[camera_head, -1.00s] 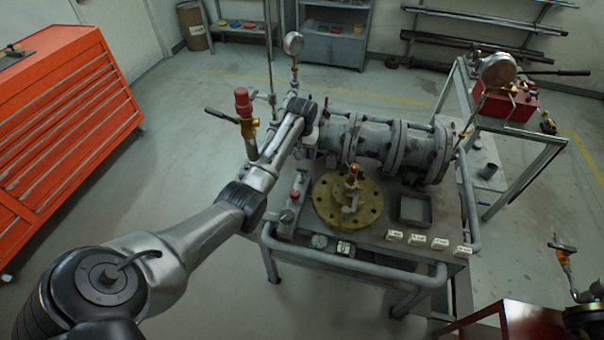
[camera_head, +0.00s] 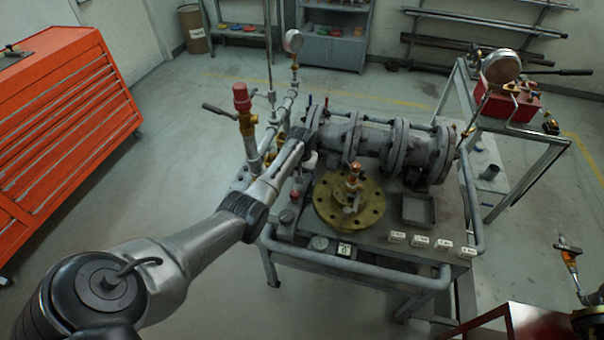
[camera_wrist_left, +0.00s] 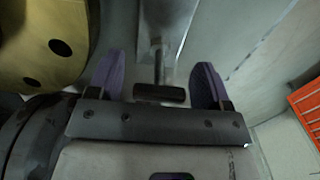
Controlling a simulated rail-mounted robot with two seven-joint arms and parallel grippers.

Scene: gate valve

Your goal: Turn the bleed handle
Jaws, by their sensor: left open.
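A dark T-shaped handle (camera_wrist_left: 160,94) on a thin stem, which looks like the bleed handle, shows in the left wrist view. My left gripper (camera_wrist_left: 158,82) is open, with its two purple-grey fingers apart, one on each side of the handle; I see no finger touching it. In the head view my left arm reaches over the left part of the grey valve assembly (camera_head: 372,140). There the fingers and the T-shaped handle are hidden behind the wrist. My right gripper is not in view.
A pipe with a red-capped valve (camera_head: 242,98) and a gauge (camera_head: 293,41) rise close to my left arm. An orange tool cabinet (camera_head: 65,130) stands at the left.

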